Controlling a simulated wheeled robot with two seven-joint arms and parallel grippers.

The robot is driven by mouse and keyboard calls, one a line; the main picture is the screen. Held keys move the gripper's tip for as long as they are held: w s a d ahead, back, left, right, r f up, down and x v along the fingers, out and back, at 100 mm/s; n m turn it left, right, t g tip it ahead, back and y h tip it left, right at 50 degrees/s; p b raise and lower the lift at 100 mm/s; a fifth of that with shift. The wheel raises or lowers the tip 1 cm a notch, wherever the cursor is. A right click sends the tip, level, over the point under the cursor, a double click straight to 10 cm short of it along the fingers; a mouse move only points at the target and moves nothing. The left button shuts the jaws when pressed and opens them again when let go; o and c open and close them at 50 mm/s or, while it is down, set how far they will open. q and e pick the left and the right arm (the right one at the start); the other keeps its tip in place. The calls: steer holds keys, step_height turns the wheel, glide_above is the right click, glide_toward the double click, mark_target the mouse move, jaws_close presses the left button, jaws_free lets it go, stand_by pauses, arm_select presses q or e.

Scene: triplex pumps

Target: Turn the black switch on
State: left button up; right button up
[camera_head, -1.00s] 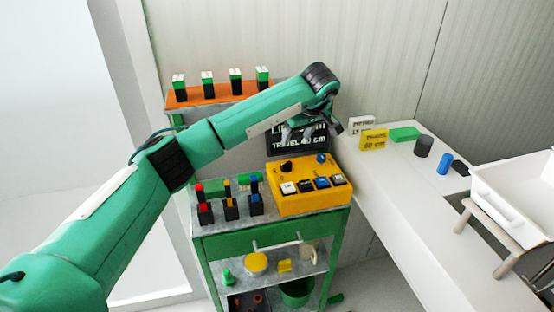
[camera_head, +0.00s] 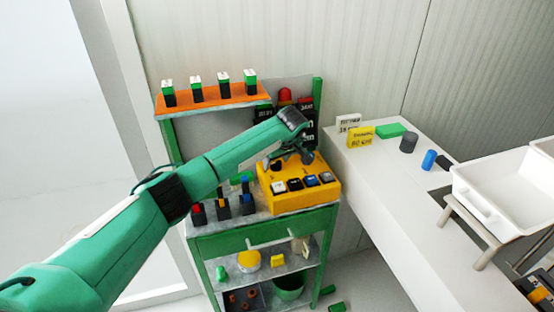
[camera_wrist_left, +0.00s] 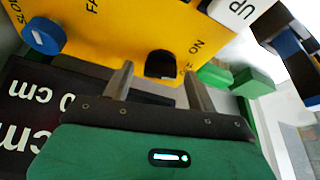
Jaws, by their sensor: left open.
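The yellow control box (camera_head: 305,198) stands on top of the green cart. Its black switch (camera_head: 276,165) is at the back left of the box top. In the left wrist view the black switch (camera_wrist_left: 160,65) is beside the lettering "ON", and the blue knob (camera_wrist_left: 43,36) is near "SLOW" and "FAST". My right gripper is not in view.
An orange shelf (camera_head: 213,99) with several green-and-black blocks is behind. A black sign sits behind the box. A white counter (camera_head: 400,190) with a white tray (camera_head: 500,195) is right.

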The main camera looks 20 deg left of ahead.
arm_select(q)
steer(key=c, duration=1)
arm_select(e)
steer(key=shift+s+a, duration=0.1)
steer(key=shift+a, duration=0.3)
